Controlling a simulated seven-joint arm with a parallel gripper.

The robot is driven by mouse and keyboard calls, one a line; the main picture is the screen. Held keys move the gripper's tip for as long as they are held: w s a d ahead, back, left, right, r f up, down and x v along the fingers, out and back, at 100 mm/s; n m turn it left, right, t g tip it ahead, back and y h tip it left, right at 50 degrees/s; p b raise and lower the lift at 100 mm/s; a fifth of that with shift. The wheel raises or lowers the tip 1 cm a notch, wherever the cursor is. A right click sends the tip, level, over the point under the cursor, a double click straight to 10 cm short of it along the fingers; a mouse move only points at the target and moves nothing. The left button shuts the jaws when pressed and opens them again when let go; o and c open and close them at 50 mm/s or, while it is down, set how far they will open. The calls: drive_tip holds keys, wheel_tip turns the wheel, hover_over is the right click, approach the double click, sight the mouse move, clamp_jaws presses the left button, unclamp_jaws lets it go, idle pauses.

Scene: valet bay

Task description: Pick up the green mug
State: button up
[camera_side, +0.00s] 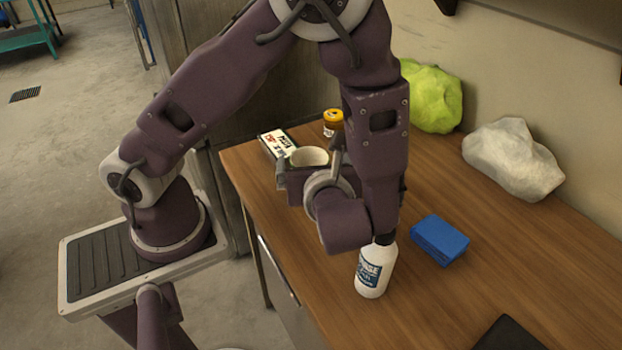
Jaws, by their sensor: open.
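A mug (309,155) with a pale, cream-looking inside stands on the wooden bench near its left end. Only its rim and part of the inside show; its outer wall is mostly hidden behind my gripper, so I cannot make out a green colour. My gripper (309,163) is open and right at the mug, with one finger at the left of the rim and the other at the right. I cannot tell whether either finger touches the mug or how low they reach.
Behind the mug are a box with lettering (278,143) and an orange-lidded jar (333,122). A white bottle (374,272) stands in front of my wrist. A blue block (439,239), a lime bag (432,97) and a white bag (513,158) are to the right.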

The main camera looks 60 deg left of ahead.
sight(307, 155)
drive_tip(key=x, duration=0.5)
drive_tip(key=f+x, duration=0.1)
drive_tip(key=x, duration=0.1)
drive_tip(key=shift+s+a+f, duration=0.15)
drive_tip(key=shift+s, duration=0.05)
drive_tip(key=c, duration=1.8)
